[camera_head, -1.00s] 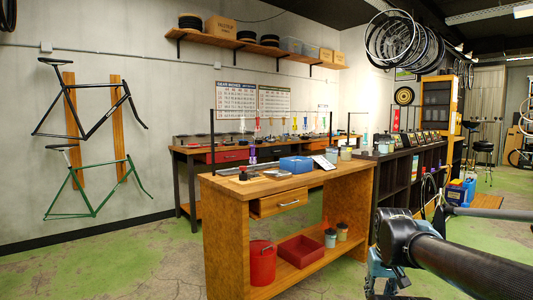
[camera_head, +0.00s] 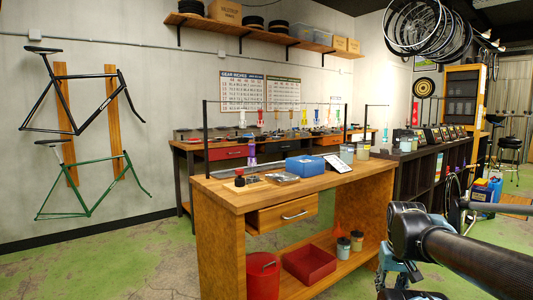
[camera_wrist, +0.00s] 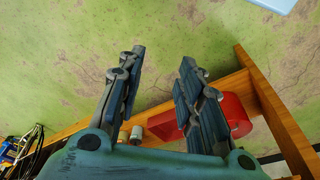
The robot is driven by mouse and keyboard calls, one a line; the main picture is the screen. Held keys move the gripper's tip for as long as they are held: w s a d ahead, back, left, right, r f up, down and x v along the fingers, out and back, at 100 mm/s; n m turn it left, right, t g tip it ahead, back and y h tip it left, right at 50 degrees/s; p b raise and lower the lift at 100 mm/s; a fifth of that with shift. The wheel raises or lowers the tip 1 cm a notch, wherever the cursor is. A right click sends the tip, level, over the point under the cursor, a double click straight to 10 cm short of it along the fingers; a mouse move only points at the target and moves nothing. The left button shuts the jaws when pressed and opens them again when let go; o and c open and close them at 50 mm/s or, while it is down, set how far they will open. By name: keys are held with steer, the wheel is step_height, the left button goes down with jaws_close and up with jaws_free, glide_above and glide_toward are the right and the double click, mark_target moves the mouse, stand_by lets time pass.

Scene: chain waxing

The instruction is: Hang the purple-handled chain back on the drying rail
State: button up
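The drying rail (camera_head: 205,140) is a thin dark frame with an upright at the left end of the wooden workbench.
The workbench (camera_head: 225,195) stands ahead, with a blue box (camera_head: 305,165), a metal tray and jars (camera_head: 362,151) on top. Its drawer (camera_head: 283,213) juts out. A red bin (camera_head: 300,263) and red bucket (camera_head: 263,275) sit below. Green floor is clear at the left.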

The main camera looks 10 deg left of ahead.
steer(key=shift+o, duration=0.8)
steer(key=n+t+y, duration=0.9)
steer(key=n+y, duration=0.1)
steer(key=y, duration=0.2)
glide_toward(252, 157)
step_height(252, 157, up, 3)
steer(key=w, duration=0.2)
steer(key=shift+s+a+x, duration=0.1)
steer(key=shift+s+x, duration=0.05)
steer(key=shift+x, duration=2.3)
steer(key=shift+s+a+x, duration=0.1)
steer(key=shift+a+x, duration=0.05)
steer(key=shift+x, duration=2.3)
steer(key=shift+c, duration=0.2)
jaws_close()
steer(key=shift+r, duration=0.1)
